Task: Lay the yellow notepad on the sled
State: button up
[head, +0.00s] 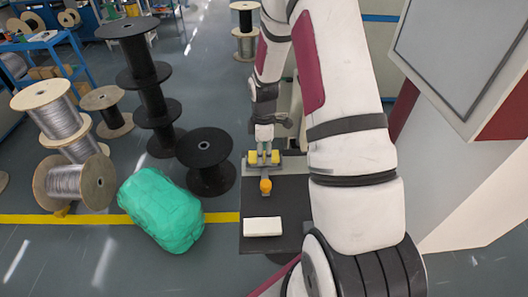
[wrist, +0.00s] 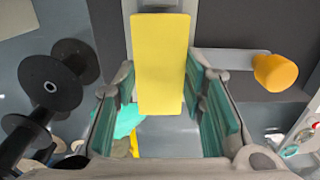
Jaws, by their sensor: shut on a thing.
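The yellow notepad (wrist: 160,50) is a flat yellow block between the two teal-padded fingers of my gripper (wrist: 160,76). In the head view the notepad (head: 275,157) shows as yellow parts on both sides of my gripper (head: 264,150). A light grey piece, seemingly the sled (wrist: 228,62), lies under the notepad, with an orange knob (wrist: 275,72) at the end of its bar. The knob also shows in the head view (head: 265,186). The notepad hides the sled's middle. I cannot tell whether notepad and sled touch.
The dark table (head: 287,205) carries a white block (head: 263,227) near its front edge. A green bundle (head: 160,210) and a black spool (head: 206,160) stand on the floor to the left, with more cable spools beyond. A large panel (head: 460,50) is at the right.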

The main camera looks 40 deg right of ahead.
jog(key=shift+f, duration=0.15)
jog(key=o, duration=1.2)
jog(key=shift+c, duration=0.2)
notch_tip(320, 180, up, 12)
jog(key=f+b, duration=0.1)
notch_tip(320, 180, up, 11)
jog(key=m+t, duration=0.1)
jog(key=m, duration=0.2)
send_over(264, 155)
jog(key=s+a, duration=0.3)
jog(key=a, duration=0.3)
jog(key=s+a+r+m+t, duration=0.2)
jog(key=s+a+r+m, duration=0.2)
jog(key=s+a+r, duration=0.2)
jog(key=s+a+r+m+t, duration=0.2)
jog(key=s+a+r+m, duration=0.2)
jog(key=s, duration=0.6)
jog(key=shift+s+a+r+t, duration=0.3)
jog(key=shift+s+a+r, duration=0.1)
jog(key=shift+a+r, duration=0.75)
